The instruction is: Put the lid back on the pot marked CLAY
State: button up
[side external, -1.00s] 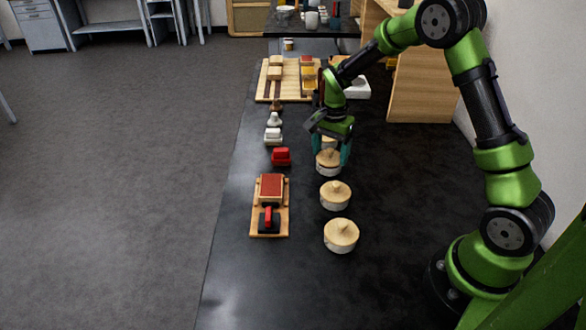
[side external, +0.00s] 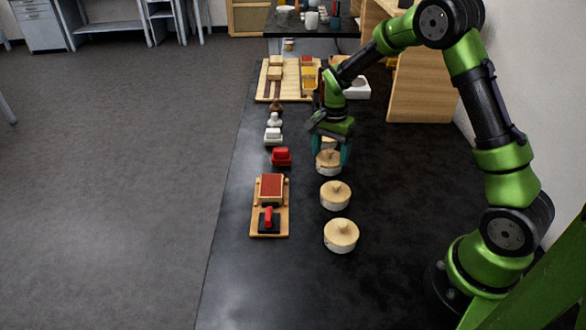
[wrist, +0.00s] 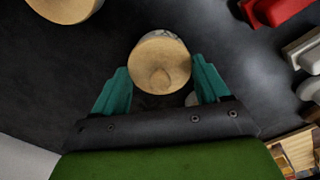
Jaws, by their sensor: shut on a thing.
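My gripper (side external: 331,153) is at the far part of the row of pots, with its teal fingers on either side of a round wooden lid (wrist: 160,65) with a knob. It is shut on this lid. The lid sits at the top of a pale pot (side external: 328,168); in the wrist view a sliver of the pot with dark marks shows past the lid's edge. I cannot read the marks, nor tell whether the lid is fully seated. Two more pale pots with wooden lids, a middle one (side external: 335,197) and a near one (side external: 341,237), stand closer to the camera. Another lidded shape (side external: 328,143) is partly hidden behind my gripper.
Left of the pots are a red block-like object (side external: 281,157), white objects (side external: 273,136) and a wooden board (side external: 284,225) bearing a red block and a red-and-black tool. A wooden tray (side external: 263,94) lies farther back. The dark table right of the pots is clear.

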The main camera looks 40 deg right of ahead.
jog(key=shift+f, duration=0.1)
dwell(0.7)
jog(key=o, duration=1)
jog(key=shift+r, duration=3.55)
grip_shut()
jog(key=shift+f, duration=0.15)
